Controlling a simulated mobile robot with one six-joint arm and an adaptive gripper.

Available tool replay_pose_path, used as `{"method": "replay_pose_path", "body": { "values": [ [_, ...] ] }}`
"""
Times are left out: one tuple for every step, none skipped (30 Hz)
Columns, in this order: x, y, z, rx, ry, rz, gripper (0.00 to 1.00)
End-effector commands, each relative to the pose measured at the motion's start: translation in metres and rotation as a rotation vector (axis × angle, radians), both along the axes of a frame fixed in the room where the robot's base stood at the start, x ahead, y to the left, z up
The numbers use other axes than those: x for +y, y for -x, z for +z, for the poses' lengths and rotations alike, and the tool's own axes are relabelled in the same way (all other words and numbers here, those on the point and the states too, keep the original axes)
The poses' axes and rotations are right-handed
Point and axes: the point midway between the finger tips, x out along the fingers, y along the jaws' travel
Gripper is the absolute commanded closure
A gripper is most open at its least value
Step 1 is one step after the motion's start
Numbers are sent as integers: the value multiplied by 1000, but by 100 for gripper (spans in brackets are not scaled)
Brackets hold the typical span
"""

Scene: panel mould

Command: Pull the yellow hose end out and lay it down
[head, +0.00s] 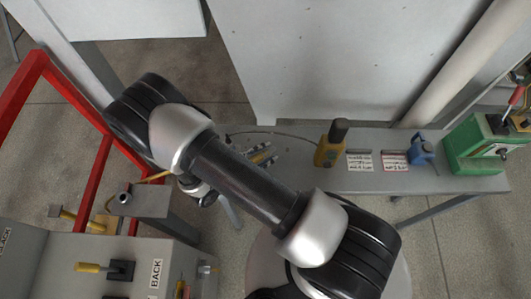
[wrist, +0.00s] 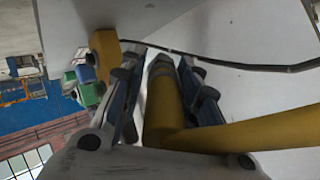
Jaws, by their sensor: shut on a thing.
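The yellow hose end (wrist: 163,105) lies between the two fingers of my gripper (wrist: 157,95) in the wrist view. The gripper is shut on it. Its grey tip (wrist: 160,62) points away from the wrist, and the hose runs off to the right. In the head view my gripper (head: 262,155) shows beyond my arm, over the left part of the grey bench. A piece of yellow hose (head: 156,177) shows left of my arm, near a grey block with a round fitting (head: 124,197). My arm hides the stretch between.
The grey bench (head: 290,178) carries a yellow device with a black top (head: 331,145), two labels, a blue vise-like item (head: 422,150) and a green box (head: 476,143). A dark cable (wrist: 240,66) lies behind. A red frame (head: 98,180) and a BACK-labelled panel (head: 135,275) stand left.

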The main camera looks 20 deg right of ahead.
Motion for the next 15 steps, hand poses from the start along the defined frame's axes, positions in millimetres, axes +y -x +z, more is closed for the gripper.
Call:
{"method": "replay_pose_path", "body": {
  "values": [
    [0, 0, -4, 0, 0, 0, 100],
    [0, 0, -6, 0, 1, -1, 100],
    [0, 0, -9, 0, 1, -1, 100],
    [0, 0, -12, 1, 0, -2, 100],
    [0, 0, -14, 0, 0, -2, 100],
    [0, 0, -18, 1, 0, -2, 100],
    [0, 0, -22, 1, 0, -3, 100],
    [-1, 0, -25, 1, 0, -3, 100],
    [-1, 0, -30, 1, 0, -3, 100],
    [-1, 0, -34, 1, 0, -3, 100],
    [-1, 0, -37, 1, 0, -3, 100],
    [-1, 0, -42, 1, 0, -3, 100],
    [-1, 0, -46, 1, 0, -3, 100],
    [-1, 0, -50, 1, 0, -3, 100],
    [-1, 0, -54, 1, 0, -3, 100]
  ]
}}
